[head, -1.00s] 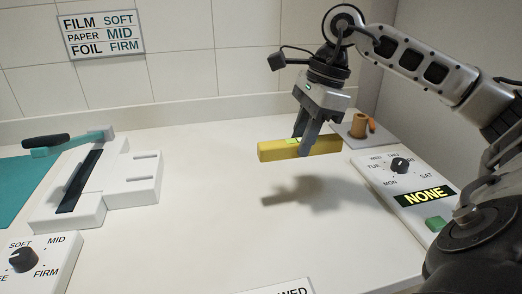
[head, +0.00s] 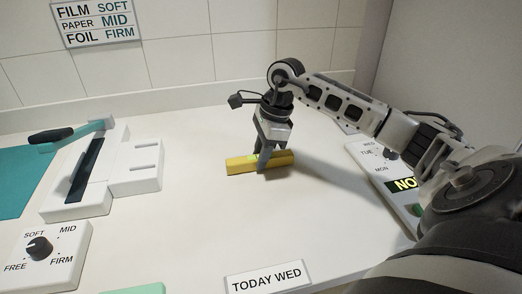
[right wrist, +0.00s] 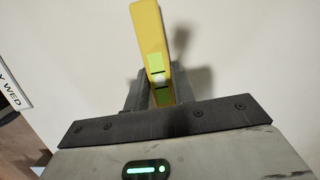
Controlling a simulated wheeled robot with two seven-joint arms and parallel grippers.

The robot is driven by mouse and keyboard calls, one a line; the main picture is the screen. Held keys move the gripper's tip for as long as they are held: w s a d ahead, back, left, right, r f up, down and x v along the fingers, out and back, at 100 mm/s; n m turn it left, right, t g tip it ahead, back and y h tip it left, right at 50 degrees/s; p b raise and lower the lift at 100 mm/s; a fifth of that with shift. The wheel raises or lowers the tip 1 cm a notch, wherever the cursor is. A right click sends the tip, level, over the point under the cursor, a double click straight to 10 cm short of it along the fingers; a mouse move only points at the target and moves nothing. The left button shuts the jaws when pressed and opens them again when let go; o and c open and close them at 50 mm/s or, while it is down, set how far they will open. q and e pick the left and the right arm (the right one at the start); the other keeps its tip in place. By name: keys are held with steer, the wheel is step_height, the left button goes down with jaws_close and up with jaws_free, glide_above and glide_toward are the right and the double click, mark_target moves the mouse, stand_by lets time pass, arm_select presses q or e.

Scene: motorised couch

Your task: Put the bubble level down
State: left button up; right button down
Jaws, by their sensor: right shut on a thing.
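The bubble level (head: 240,165) is a yellow bar with a green vial window, lying level at or just above the white counter near its middle. My right gripper (head: 263,166) points down and is shut on it around the middle. In the right wrist view the level (right wrist: 147,25) stretches away from between the fingers (right wrist: 152,92), its green vial showing, with a shadow beside it. I cannot tell for certain whether it touches the counter. My left gripper is not in view.
A white machine with a dark-handled lever (head: 110,165) stands at the left. A SOFT/MID/FIRM dial box (head: 45,262) is at front left, a TODAY WED sign (head: 268,277) in front. A weekday dial panel (head: 372,168) lies at right, partly behind my arm. Counter around the level is clear.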

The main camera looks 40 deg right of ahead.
steer(key=c, duration=1.6)
jaws_free()
steer(key=shift+f, duration=0.2)
steer(key=o, duration=0.4)
steer(key=shift+r, duration=0.1)
steer(key=shift+o, duration=0.2)
